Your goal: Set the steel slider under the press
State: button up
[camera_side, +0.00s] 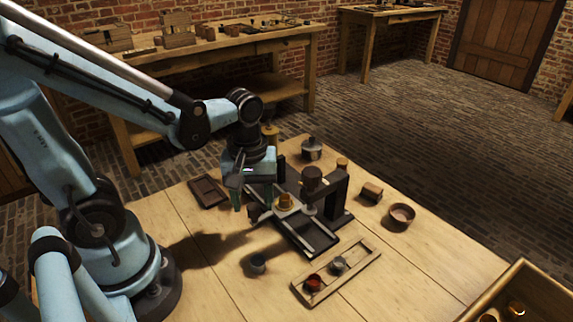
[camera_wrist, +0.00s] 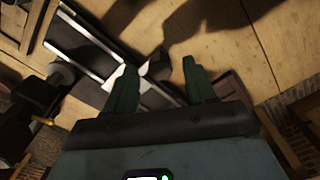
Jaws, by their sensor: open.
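The press (camera_side: 335,190) is a dark frame with a round head, standing beside a dark slanted rail (camera_side: 315,236) on the table. The steel slider (camera_side: 284,209) seems to lie on this rail, with a brass piece (camera_side: 285,200) on it, to the left of the press head. A grey knob or block (camera_side: 254,212) sits at its near left side. My gripper (camera_side: 252,203) is open with green fingers pointing down, left of the press. In the wrist view, a dark grey block (camera_wrist: 157,66) shows between the open fingers (camera_wrist: 158,75); contact cannot be told.
A wooden holder (camera_side: 352,268) with a red cup and a grey cup lies in front. A small grey cup (camera_side: 257,264), a dark tray (camera_side: 208,192), a brown block (camera_side: 372,192) and a round bowl (camera_side: 401,216) stand around. A wooden box (camera_side: 520,275) is at lower right.

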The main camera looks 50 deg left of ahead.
jog(key=shift+f, duration=0.45)
grip_shut()
